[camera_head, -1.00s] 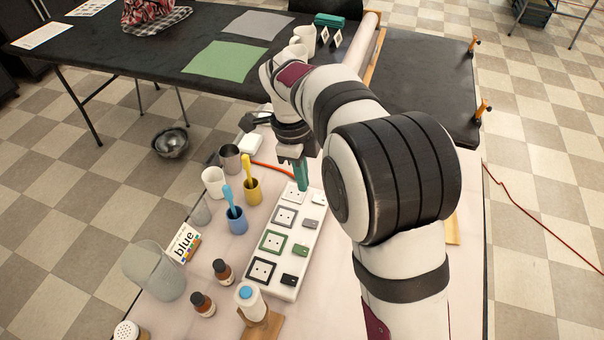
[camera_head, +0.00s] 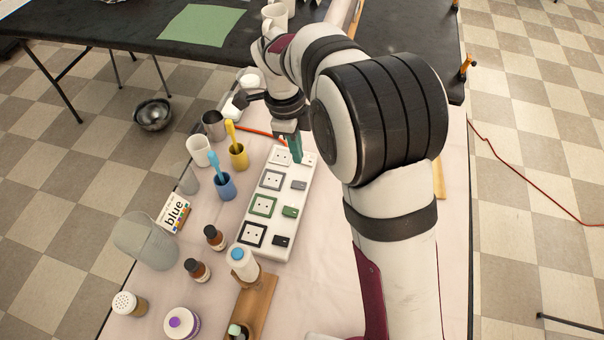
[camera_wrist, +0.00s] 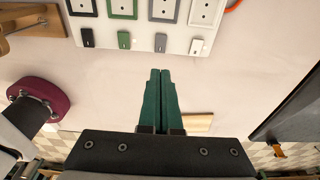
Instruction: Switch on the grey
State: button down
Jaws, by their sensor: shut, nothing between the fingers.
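The white power strip (camera_head: 249,209) has a row of framed sockets, each with a small switch beside it in black, green, grey or white. The grey switch (camera_head: 299,185) is beside the grey-framed socket; it also shows in the wrist view (camera_wrist: 160,43). I cannot tell which way it is tipped. My gripper (camera_head: 298,160) has green fingers and is shut and empty. It is at the strip's far end near the white switch (camera_head: 309,158). In the wrist view the closed fingertips (camera_wrist: 160,72) line up with the grey switch, with a gap in the picture.
Left of the strip stand a blue cup (camera_head: 226,188) and a yellow cup (camera_head: 238,158) with toothbrushes, and brown bottles (camera_head: 215,238). The table right of the strip is mostly clear.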

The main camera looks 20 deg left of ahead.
aim_at(304, 185)
jog(key=f, duration=0.6)
jog(key=d+f, duration=0.1)
jog(key=f, duration=0.3)
jog(key=shift+d, duration=0.1)
jog(key=shift+d+f, duration=0.1)
jog(key=shift+f, duration=0.15)
jog(key=shift+a+r, duration=0.15)
jog(key=shift+a, duration=0.65)
notch_tip(304, 185, up, 14)
jog(key=a, duration=0.1)
jog(key=shift+a, duration=0.35)
